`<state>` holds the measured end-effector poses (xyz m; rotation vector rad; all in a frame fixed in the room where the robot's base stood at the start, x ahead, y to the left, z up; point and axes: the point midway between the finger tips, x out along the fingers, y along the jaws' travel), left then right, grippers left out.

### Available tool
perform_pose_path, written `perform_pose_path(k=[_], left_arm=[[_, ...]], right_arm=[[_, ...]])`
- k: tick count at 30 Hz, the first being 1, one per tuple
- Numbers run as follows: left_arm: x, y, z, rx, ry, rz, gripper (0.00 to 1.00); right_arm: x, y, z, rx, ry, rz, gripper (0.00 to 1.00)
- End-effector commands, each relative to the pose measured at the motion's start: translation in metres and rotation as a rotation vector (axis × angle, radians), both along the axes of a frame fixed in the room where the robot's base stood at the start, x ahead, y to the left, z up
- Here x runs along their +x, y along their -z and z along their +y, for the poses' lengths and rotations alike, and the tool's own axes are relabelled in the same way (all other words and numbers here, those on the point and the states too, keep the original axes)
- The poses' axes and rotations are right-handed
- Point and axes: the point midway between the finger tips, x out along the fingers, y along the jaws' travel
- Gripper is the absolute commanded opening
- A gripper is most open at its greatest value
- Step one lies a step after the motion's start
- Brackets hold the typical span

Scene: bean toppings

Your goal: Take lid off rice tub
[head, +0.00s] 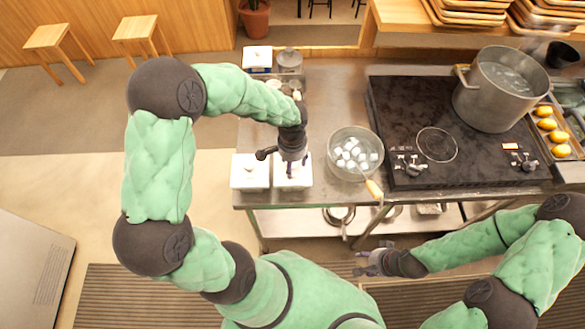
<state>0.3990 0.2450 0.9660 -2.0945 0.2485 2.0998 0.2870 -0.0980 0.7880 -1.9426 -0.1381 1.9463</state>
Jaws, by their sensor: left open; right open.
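Two white square containers stand side by side at the counter's front left corner. The left white container (250,183) has a pale top with a small brownish mark. The right white container (293,184) is partly hidden under my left gripper (287,162), which points down over it, open. I cannot tell whether it touches the container. Which of these is the rice tub is not clear. My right gripper (369,263) is open and empty, low in front of the counter.
A clear bowl of white cubes (355,134) with a yellow-handled tool is right of my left gripper. Further right are a black stove (412,112), a large steel pot (498,92) and a tray with yellow items. A blue-and-white box (257,58) stands at the back left.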

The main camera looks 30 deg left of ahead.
Motion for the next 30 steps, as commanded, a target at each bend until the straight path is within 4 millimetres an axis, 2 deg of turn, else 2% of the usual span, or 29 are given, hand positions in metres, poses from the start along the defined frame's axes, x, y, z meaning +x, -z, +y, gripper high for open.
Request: perform_pose_path(k=[6, 8, 12, 13, 24, 30], left_arm=[[0.001, 0.001, 0.000, 0.001, 0.000, -0.002, 0.60], [0.001, 0.001, 0.000, 0.001, 0.000, -0.002, 0.46], [0.001, 0.001, 0.000, 0.001, 0.000, -0.002, 0.06], [0.001, 0.001, 0.000, 0.001, 0.000, -0.002, 0.01], [0.001, 0.000, 0.000, 0.001, 0.000, -0.002, 0.01], [0.001, -0.011, 0.000, 0.000, 0.001, -0.003, 0.01]], right_arm=[[0.000, 0.000, 0.000, 0.000, 0.000, 0.000, 0.49], [0.000, 0.000, 0.000, 0.000, 0.000, 0.000, 0.49], [0.000, 0.000, 0.000, 0.000, 0.000, 0.000, 0.49], [0.000, 0.000, 0.000, 0.000, 0.000, 0.000, 0.49], [0.000, 0.000, 0.000, 0.000, 0.000, 0.000, 0.49], [0.000, -0.003, 0.000, 0.000, 0.000, 0.000, 0.49]])
